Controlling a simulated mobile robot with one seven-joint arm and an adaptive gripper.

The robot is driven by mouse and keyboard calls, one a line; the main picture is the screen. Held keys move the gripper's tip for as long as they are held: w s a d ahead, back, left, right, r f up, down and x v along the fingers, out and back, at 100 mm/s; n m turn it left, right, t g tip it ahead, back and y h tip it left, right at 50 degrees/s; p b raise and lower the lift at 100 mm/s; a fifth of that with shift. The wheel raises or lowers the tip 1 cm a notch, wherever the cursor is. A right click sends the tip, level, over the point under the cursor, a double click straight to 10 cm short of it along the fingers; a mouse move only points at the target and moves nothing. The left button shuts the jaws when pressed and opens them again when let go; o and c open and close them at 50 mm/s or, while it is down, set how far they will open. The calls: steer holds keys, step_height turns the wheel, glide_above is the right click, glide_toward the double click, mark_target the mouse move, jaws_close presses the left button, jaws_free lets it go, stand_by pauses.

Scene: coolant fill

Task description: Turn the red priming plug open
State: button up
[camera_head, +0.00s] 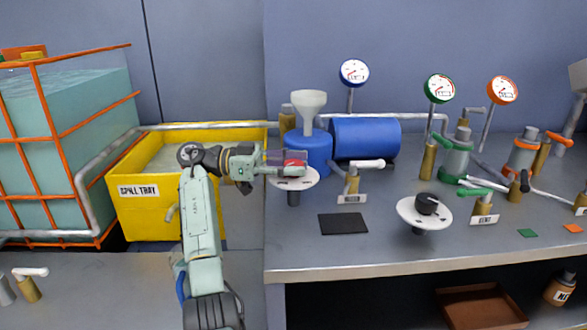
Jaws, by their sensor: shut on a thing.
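The red priming plug (295,164) shows as a small red patch above a white round disc (301,183) on a dark stem. My gripper (291,166) reaches in from the left and is shut on the red plug. The fingers hide most of the plug, so its turn angle cannot be read. A blue vessel (312,151) with a pale funnel (309,104) on top stands just behind the plug.
A brass valve with a white lever (367,164) stands close on the right. A second white disc with a black knob (427,205) is further right. A yellow spill tray (150,213) lies behind my arm. A black mat (343,223) lies in front on the bench.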

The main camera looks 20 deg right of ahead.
mark_target(294, 163)
steer(key=shift+f+m+g+y, duration=0.1)
steer(key=shift+m+g+y, duration=0.5)
steer(key=shift+g, duration=0.4)
steer(key=shift+m+g+b, duration=0.3)
steer(key=shift+g+b, duration=0.05)
steer(key=shift+g, duration=0.05)
steer(key=o, duration=1.2)
step_height(294, 163, up, 10)
steer(key=shift+r, duration=0.1)
